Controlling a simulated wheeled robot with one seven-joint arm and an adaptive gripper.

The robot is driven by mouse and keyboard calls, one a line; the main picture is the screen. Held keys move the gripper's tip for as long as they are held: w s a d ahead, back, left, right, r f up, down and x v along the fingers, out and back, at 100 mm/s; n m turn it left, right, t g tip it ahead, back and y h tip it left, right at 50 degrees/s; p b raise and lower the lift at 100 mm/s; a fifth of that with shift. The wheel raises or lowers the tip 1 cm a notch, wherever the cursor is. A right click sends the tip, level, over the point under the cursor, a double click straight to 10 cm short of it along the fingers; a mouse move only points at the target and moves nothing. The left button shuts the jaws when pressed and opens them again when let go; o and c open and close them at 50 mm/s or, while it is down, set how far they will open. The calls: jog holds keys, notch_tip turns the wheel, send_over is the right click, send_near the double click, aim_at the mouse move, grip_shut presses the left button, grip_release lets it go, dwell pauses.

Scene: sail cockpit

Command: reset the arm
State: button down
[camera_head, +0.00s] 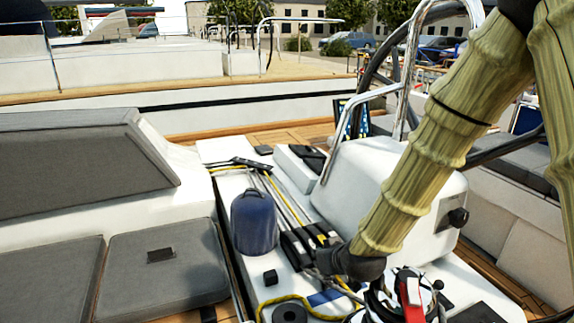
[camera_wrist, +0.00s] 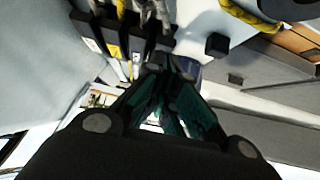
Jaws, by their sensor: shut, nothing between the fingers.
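My arm in its ribbed yellowish sleeve (camera_head: 440,130) slants down from the top right in the head view. Its dark end is low over the white cockpit console, beside the black rope clutches (camera_head: 297,247). I cannot make out the fingers there. In the wrist view my gripper (camera_wrist: 168,75) is shut and empty, its dark teal-tinted fingers together. A dark blue rounded container (camera_head: 254,221) stands to the left of the arm's end. Part of it shows beyond the fingertips in the wrist view (camera_wrist: 188,68).
A winch with a red part (camera_head: 411,298) is close below the arm's end. A small black block (camera_head: 270,277) and yellow rope (camera_head: 300,298) are on the console. A steering wheel (camera_head: 375,75) and steel rail (camera_head: 400,70) rise behind. Grey cushions (camera_head: 165,260) lie left.

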aim_at(306, 257)
jog(key=shift+x, duration=2.9)
jog(key=shift+r, duration=0.1)
